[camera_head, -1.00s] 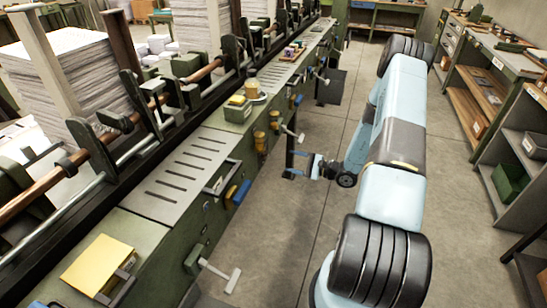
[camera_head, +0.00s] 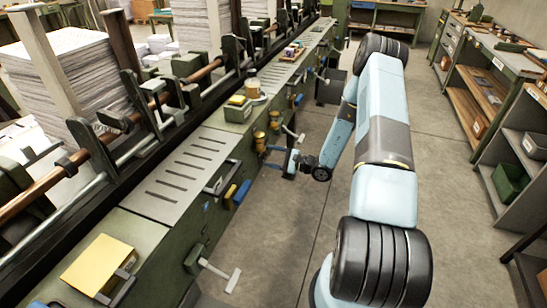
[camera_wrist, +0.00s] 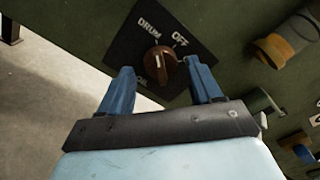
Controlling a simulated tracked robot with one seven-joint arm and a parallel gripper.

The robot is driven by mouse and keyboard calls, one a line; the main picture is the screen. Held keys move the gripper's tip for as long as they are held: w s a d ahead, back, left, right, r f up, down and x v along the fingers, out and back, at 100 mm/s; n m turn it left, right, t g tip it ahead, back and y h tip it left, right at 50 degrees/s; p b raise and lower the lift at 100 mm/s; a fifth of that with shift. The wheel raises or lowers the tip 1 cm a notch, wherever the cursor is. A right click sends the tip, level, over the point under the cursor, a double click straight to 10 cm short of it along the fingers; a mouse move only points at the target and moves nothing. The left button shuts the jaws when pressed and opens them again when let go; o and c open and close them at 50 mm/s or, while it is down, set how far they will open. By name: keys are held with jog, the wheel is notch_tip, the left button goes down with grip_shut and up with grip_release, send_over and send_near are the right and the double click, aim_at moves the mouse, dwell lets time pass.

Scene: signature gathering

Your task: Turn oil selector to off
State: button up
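The oil selector is a brown round knob (camera_wrist: 161,60) on a tilted black plate (camera_wrist: 126,47) in the wrist view. The plate reads DRUM at upper left and OFF at upper right; a third label at lower left is partly hidden. The knob's pale mark points up in the picture, roughly between DRUM and OFF. My gripper (camera_wrist: 159,68) is open, with a blue finger on each side of the knob in the picture; contact is not visible.
A yellow-capped cylinder (camera_wrist: 276,49) sticks out right of the plate. In the head view, amber cups (camera_head: 260,141) and a T-handle (camera_head: 233,280) project from the green machine front. The floor aisle (camera_head: 285,240) is clear; shelves (camera_head: 505,170) stand at right.

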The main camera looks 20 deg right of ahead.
jog(key=c, duration=0.9)
jog(key=shift+d, duration=0.25)
jog(key=shift+c, duration=0.4)
jog(key=shift+s+a, duration=0.1)
jog(key=shift+a, duration=0.1)
jog(key=shift+f, duration=0.1)
jog(key=shift+m, duration=0.4)
jog(key=m, duration=0.2)
jog(key=shift+a+m, duration=0.15)
jog(key=shift+m, duration=0.25)
jog(key=m, duration=0.6)
jog(key=shift+s+a, duration=0.2)
